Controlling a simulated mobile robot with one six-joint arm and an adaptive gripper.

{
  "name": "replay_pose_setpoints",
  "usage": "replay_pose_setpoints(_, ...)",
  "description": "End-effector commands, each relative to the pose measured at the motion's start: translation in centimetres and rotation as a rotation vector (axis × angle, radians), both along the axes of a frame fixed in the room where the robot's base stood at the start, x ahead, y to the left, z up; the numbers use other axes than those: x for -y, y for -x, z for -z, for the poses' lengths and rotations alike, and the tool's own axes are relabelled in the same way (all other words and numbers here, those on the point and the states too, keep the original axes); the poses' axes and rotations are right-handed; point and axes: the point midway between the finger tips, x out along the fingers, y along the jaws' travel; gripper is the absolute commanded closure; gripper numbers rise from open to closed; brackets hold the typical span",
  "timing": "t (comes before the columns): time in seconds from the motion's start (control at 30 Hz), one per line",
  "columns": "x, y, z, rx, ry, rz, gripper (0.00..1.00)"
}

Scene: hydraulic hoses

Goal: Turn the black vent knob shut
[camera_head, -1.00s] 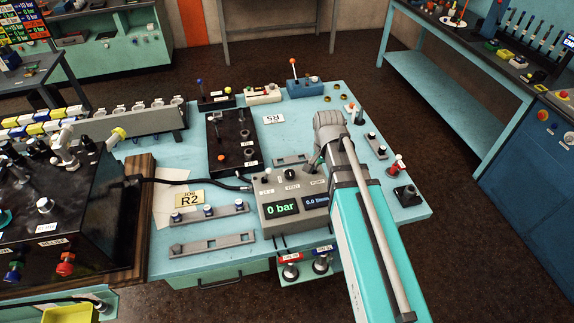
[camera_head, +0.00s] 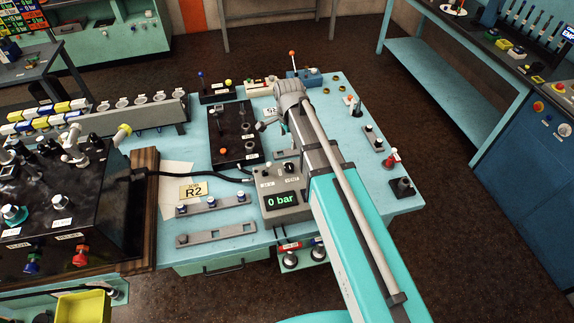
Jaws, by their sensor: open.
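The black vent knob (camera_head: 289,168) sits on top of the grey gauge box (camera_head: 285,199), above a small label that looks like VENT. The box display reads 0 bar. My arm covers the right part of the box. My gripper (camera_head: 270,127) is open and points down beyond the box, near the right edge of the black block. It is apart from the knob in the picture, above and left of it. My wrist and arm partly hide the fingers, and their height over the table is hard to tell.
The black block (camera_head: 225,140) with fittings stands behind the box. A black hose (camera_head: 200,176) runs from the left machine (camera_head: 70,205) to the box. Grey rails (camera_head: 215,234) lie in front left. A red-topped fitting (camera_head: 390,160) stands at the table's right.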

Motion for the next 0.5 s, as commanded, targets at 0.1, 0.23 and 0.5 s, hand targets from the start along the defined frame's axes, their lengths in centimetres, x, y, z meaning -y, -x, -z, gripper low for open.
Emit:
replay_pose_setpoints(0.1, 0.0, 0.0, 0.1, 0.000, 0.000, -0.001, 0.13)
replay_pose_setpoints(0.23, 0.0, 0.0, 0.5, 0.000, 0.000, -0.001, 0.13)
replay_pose_setpoints(0.5, -0.1, 0.0, 2.2, 0.000, 0.000, -0.002, 0.13)
